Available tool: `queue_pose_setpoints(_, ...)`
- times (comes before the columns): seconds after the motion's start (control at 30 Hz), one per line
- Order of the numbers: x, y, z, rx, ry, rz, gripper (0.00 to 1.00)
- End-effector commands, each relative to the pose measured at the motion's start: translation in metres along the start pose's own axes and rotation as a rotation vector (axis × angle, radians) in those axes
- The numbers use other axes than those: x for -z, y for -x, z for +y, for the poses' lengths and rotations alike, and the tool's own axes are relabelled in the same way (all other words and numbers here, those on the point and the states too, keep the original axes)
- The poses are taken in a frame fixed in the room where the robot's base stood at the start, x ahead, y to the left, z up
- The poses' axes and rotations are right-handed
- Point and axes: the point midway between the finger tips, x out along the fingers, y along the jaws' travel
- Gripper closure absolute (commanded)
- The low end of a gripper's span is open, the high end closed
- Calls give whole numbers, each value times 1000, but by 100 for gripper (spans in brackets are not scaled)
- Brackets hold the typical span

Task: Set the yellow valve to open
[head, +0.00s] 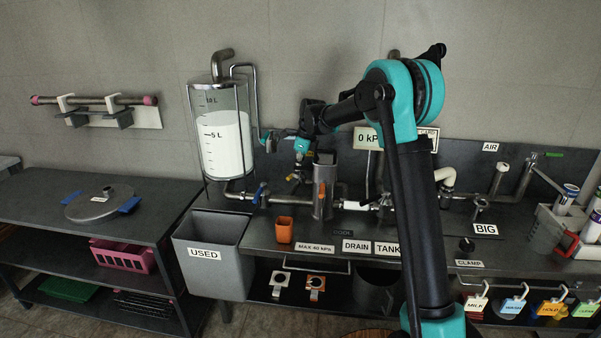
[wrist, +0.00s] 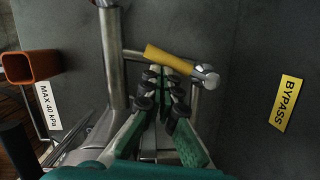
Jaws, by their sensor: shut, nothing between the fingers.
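The yellow valve handle (wrist: 168,60) shows in the wrist view as a short bar, slightly tilted, beside a thick metal pipe (wrist: 113,60). A round metal fitting (wrist: 205,77) sits at its right end. My gripper (wrist: 165,75) is shut and empty, its dark-padded green fingers pointing at the handle. The fingertips overlap the handle's lower edge in the picture; I cannot tell whether they touch it. In the head view my gripper (head: 300,160) is small among the pipes right of the tank, and the yellow handle is not clear there.
A BYPASS label (wrist: 286,103) lies right of the handle. An orange square cup (head: 285,230) stands on the counter by a MAX 40 kPa label (head: 314,247). A clear tank (head: 220,130) and a grey USED bin (head: 207,255) are at left. Pipes crowd the back wall.

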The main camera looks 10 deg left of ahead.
Motion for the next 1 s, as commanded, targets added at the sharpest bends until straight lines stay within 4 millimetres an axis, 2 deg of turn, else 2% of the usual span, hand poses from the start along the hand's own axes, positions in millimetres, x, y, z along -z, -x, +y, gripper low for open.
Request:
queue_pose_setpoints(0.1, -9, -2, 2, 18, -82, -1, 100)
queue_pose_setpoints(0.5, -28, -7, -1, 17, -77, -1, 100)
queue_pose_setpoints(1.0, -34, -8, -4, 17, -77, -1, 100)
